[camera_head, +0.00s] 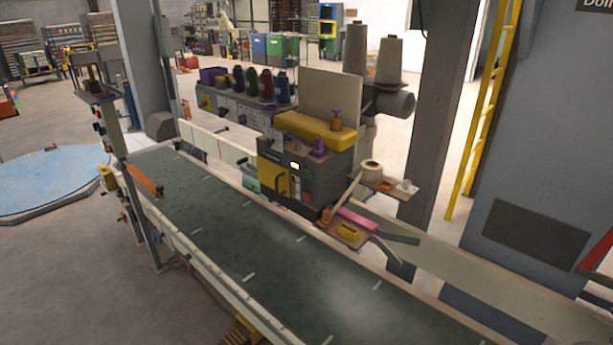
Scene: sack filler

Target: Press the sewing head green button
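The sewing head (301,180) is a dark grey box beside the far edge of the conveyor, right of the picture's middle. Its front carries a yellow panel (282,185), a small lit yellow display (294,165) and small round controls to the right of these. One control low on the right looks red (307,197). The controls are too small to tell for certain which one is the green button. Neither of my grippers is in view.
The green conveyor belt (230,225) runs diagonally across the foreground with raised rails. Coloured thread spools (266,85) and large cones (390,62) stand behind the head. A small wooden shelf (343,238) juts out beside it. A grey post (440,110) stands to the right.

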